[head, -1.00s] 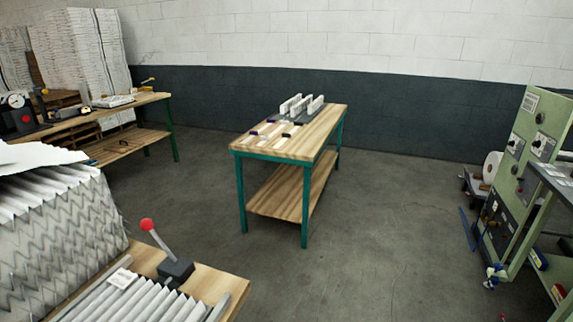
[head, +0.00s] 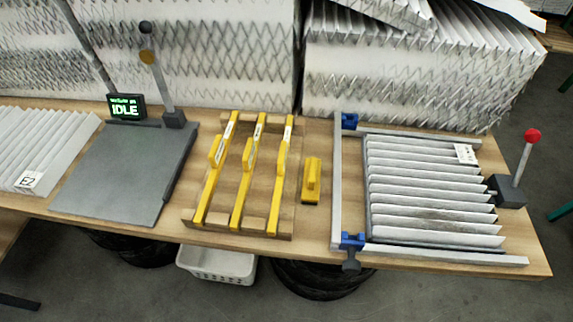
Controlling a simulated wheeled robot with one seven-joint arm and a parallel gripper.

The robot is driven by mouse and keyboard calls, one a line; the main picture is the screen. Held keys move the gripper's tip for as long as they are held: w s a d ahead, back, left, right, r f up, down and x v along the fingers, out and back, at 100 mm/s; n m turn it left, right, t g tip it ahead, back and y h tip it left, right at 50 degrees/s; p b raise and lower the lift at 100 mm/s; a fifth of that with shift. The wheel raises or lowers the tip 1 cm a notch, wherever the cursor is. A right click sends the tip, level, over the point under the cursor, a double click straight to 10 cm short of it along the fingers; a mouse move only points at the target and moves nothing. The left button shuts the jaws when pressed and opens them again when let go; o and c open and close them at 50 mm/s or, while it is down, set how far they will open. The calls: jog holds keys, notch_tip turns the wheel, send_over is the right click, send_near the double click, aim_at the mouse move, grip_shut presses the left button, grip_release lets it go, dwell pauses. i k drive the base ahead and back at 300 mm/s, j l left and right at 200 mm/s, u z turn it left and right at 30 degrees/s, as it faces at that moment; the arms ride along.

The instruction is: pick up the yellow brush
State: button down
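In the head view a small yellow brush (head: 312,180) lies on the wooden bench (head: 322,128). It has a yellow body with a raised handle and a dark edge at its near end. It lies between a wooden rack with yellow bars (head: 240,172) on its left and a grey clamp frame (head: 337,190) on its right, apart from both. My gripper is not in view.
A pleated filter (head: 430,190) sits in the frame, with a red-knobbed lever (head: 532,136) at right. Stacked filters (head: 200,60) line the back. A white basket (head: 217,264) is below.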

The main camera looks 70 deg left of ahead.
aim_at(310, 192)
jog(key=u, duration=1.4)
